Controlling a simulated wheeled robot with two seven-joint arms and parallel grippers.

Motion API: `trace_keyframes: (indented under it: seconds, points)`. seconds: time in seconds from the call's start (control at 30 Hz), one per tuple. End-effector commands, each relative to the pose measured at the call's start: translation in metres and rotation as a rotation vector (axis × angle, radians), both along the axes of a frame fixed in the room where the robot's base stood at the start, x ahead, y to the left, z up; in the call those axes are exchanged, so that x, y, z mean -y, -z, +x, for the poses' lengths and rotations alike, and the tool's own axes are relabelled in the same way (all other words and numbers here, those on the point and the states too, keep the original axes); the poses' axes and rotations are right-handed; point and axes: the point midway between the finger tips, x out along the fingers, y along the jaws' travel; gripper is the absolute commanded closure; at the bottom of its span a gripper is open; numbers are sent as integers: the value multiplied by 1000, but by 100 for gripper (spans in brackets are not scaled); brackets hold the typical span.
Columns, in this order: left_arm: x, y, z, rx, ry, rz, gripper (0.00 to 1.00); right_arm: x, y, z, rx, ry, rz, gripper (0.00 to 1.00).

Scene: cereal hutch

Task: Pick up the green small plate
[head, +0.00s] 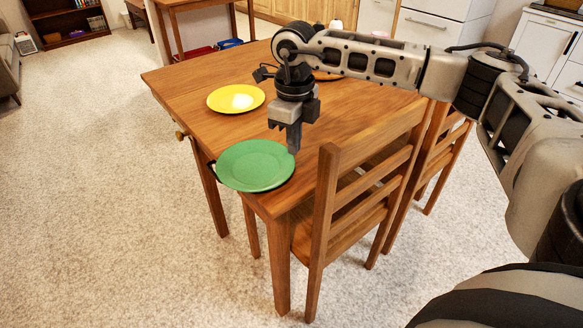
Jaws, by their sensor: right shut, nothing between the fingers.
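The green small plate (252,166) lies at the near left corner of the wooden table (190,80), its rim reaching past the table edge. My right gripper (293,148) points down at the plate's right rim. Its fingers are shut with nothing visible between them. In this view the fingertips overlap the rim, and I cannot tell whether they touch it. My left gripper is not in view.
A yellow plate (236,98) lies farther back on the table. My right arm hides part of the table and another item behind it. Wooden chairs (345,200) stand at the table's right side. Open carpet (90,200) lies to the left.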

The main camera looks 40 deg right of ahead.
Motion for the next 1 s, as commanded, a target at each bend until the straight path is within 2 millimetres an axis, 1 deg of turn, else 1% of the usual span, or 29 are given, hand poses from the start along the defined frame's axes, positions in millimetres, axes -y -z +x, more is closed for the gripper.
trace_keyframes:
  seconds: [0.17, 0.4, 0.5, 0.6, 0.7, 1.0]
  points:
    - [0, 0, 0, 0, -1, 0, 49, 1, 26, -1, -5, 0, -4, 100]
    - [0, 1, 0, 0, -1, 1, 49, 0, 70, -1, -4, -1, -1, 100]
    - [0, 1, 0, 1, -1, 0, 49, 0, 83, 0, -2, 0, 0, 100]
    - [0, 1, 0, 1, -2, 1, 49, -1, 91, 0, -1, -2, 0, 100]
    - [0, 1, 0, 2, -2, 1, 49, -1, 96, 0, 0, -2, 1, 100]
    - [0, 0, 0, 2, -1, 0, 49, -1, 96, 0, 0, -2, 1, 100]
